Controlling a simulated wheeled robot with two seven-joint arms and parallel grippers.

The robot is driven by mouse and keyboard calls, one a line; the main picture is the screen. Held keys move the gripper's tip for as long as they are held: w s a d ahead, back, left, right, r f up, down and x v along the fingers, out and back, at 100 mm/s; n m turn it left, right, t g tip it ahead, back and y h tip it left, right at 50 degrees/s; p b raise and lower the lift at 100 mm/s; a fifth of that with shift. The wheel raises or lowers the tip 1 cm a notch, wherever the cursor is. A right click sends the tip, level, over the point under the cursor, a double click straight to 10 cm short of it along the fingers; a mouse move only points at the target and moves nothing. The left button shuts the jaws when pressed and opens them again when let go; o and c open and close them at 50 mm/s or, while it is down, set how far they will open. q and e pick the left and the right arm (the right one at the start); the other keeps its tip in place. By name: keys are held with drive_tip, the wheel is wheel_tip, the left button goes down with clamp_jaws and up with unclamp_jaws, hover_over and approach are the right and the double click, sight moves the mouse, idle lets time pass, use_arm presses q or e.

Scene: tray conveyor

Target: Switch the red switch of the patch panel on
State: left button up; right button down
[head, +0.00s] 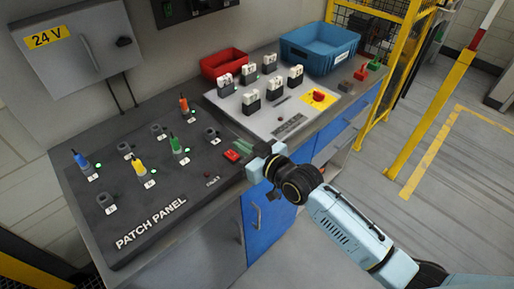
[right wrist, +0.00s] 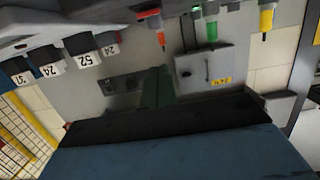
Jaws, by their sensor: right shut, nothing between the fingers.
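The dark patch panel (head: 150,215) lies on the bench at the left in the head view. Its red switch (head: 232,156) is near the panel's right edge. I cannot tell which way the switch is set. My right gripper (head: 242,146) is shut and empty, with its fingertips just beside the red switch, on its far side in the picture. I cannot tell whether they touch it. In the right wrist view the shut fingers (right wrist: 160,88) show in the middle, and the red switch is not clearly visible. My left gripper is not in view.
Blue, yellow, green and orange plugs stand in the panel with lit green lamps nearby. A grey board (head: 225,100) with numbered blocks and a red knob (head: 319,96) lies beyond. Red (head: 224,64) and blue (head: 320,48) bins stand behind. A yellow fence (head: 384,80) is at the right.

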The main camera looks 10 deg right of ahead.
drive_tip(key=v, duration=0.2)
drive_tip(key=r+v, duration=0.1)
drive_tip(key=v, duration=0.2)
drive_tip(key=shift+s+d, duration=0.1)
drive_tip(key=shift+s, duration=0.1)
idle(0.3)
